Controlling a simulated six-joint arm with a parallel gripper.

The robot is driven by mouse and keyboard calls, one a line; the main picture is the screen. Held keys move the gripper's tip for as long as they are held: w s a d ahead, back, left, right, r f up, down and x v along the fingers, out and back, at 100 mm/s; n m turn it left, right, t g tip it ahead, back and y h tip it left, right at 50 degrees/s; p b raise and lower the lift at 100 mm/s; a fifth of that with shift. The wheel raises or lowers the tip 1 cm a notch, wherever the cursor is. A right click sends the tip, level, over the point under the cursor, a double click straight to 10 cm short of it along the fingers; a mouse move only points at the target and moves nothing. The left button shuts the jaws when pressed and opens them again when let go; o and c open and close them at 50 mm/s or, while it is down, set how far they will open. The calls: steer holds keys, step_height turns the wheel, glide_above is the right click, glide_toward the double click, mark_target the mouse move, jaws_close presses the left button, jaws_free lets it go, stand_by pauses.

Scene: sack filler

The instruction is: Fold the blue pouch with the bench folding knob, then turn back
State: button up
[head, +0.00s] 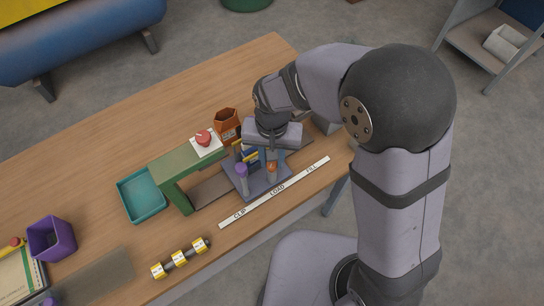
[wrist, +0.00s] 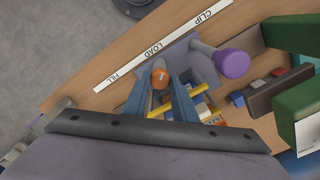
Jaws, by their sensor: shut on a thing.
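My gripper (wrist: 160,88) points down over the bench, its two blue-grey fingers closed on an orange-topped knob (wrist: 160,74). The orange knob (head: 272,167) also shows in the head view, at the front of a grey-purple sliding plate (head: 268,186). A purple-topped knob (wrist: 232,63) stands on the same plate, apart from my fingers; it is left of the gripper in the head view (head: 241,170). The blue pouch (wrist: 206,115) with yellow strips sits on the plate just behind the fingers. It is mostly hidden in both views, so I cannot tell how it is folded.
A white strip (head: 274,192) reads CLIP, LOAD, FILL along the front. A green press frame (head: 175,165) with a red button (head: 203,137) stands left of the plate. An orange bin (head: 227,122) stands behind.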

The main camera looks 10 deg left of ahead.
mark_target(272, 163)
steer(key=n, duration=0.5)
steer(key=shift+r+n, duration=0.1)
steer(key=shift+n, duration=0.2)
steer(key=n, duration=0.4)
steer(key=shift+n+p, duration=0.4)
steer(key=shift+a, duration=0.1)
steer(key=o, duration=1)
steer(key=shift+o, duration=0.2)
steer(key=shift+r+b, duration=1)
steer(key=shift+r, duration=2.65)
